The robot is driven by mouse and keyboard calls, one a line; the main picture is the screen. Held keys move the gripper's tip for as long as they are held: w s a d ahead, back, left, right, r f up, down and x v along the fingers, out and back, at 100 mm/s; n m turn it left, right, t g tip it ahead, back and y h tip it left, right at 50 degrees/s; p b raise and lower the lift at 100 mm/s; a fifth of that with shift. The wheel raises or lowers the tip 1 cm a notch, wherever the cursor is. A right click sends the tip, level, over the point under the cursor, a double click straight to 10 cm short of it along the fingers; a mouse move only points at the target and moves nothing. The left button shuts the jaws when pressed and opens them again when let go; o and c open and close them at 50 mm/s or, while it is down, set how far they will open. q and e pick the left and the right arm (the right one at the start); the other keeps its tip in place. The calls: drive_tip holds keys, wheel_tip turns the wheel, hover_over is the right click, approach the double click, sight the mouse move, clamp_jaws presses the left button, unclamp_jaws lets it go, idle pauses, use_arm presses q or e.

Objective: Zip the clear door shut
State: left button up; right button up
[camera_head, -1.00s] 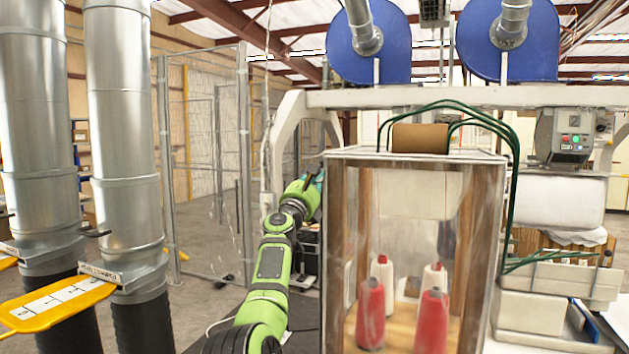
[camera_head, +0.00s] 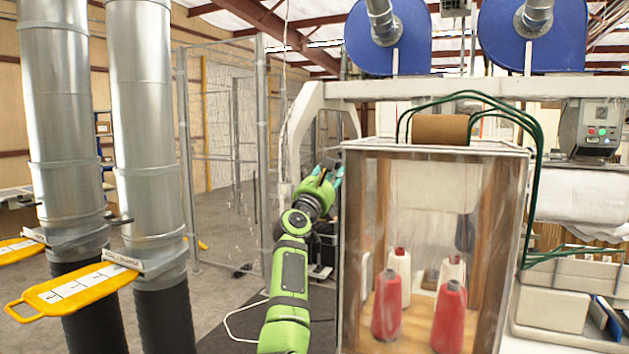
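The clear door (camera_head: 425,235) is the see-through front of a wood-framed cabinet (camera_head: 500,250) in the middle right of the head view. Red and white thread cones (camera_head: 387,305) stand behind it on a wooden floor. I cannot make out a zip or its pull. My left arm is green, and its gripper (camera_head: 328,172) is at the cabinet's upper left corner, beside the frame. Its teal-tipped fingers are small and partly hidden, so I cannot tell whether they are open or touching the cabinet. My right gripper is not in view.
Two metal ducts (camera_head: 147,130) with yellow slide gates (camera_head: 75,290) stand at the left. A wire fence (camera_head: 225,140) is behind. Green hoses (camera_head: 535,180) arch over the cabinet's top and down its right side.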

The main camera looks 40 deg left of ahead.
use_arm(q)
drive_tip(key=s+d, duration=0.2)
drive_tip(key=s, duration=0.7)
drive_tip(key=shift+s, duration=0.3)
drive_tip(key=shift+w+f, duration=0.1)
